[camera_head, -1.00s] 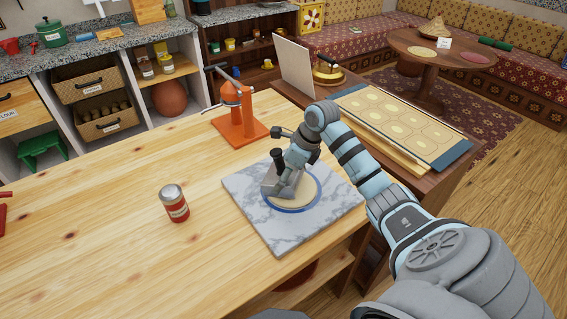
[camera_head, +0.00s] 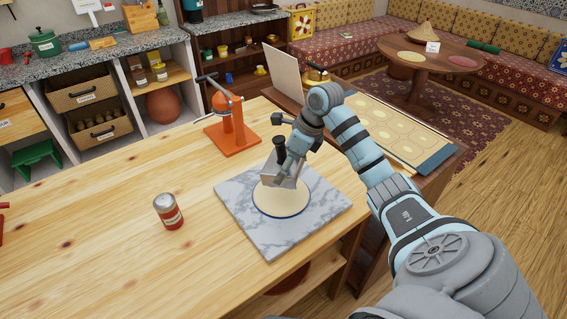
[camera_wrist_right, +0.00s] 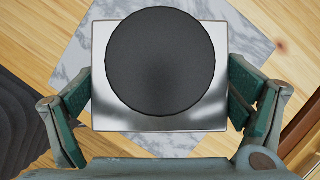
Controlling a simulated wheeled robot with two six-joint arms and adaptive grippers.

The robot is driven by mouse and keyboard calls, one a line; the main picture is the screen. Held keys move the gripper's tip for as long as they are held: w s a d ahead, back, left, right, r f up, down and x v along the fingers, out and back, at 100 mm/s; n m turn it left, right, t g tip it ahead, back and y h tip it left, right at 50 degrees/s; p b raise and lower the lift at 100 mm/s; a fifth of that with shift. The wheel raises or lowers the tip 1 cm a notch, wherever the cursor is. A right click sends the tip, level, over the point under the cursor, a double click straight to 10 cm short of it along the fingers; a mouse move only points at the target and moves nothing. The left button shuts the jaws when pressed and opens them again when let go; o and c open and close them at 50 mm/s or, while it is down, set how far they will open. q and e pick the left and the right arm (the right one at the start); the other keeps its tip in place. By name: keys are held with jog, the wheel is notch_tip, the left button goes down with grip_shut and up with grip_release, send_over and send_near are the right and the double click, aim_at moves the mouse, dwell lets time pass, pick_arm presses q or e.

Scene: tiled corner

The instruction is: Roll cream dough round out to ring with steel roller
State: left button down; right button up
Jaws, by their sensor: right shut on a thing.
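The steel roller (camera_head: 278,178) has a shiny body and a black round knob. My right gripper (camera_head: 291,163) is shut on it and holds it tilted, seemingly just above the dough. In the right wrist view the fingers of my right gripper (camera_wrist_right: 158,100) sit on both sides of the steel roller (camera_wrist_right: 108,116), and its knob faces the camera. The cream dough round (camera_head: 281,207) lies flat on the marble slab (camera_head: 240,222). A thin blue ring (camera_head: 283,218) shows at the dough's near edge; the rest is hard to see. My left gripper is out of view.
A red-and-silver can (camera_head: 169,212) stands left of the slab on the wooden table (camera_head: 100,225). An orange press (camera_head: 232,130) stands behind the slab. A tray of dough rounds (camera_head: 400,130) lies on the side table to the right. The table's left part is mostly clear.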

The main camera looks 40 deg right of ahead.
jog(key=shift+r+p, duration=1.2)
jog(key=shift+r, duration=0.65)
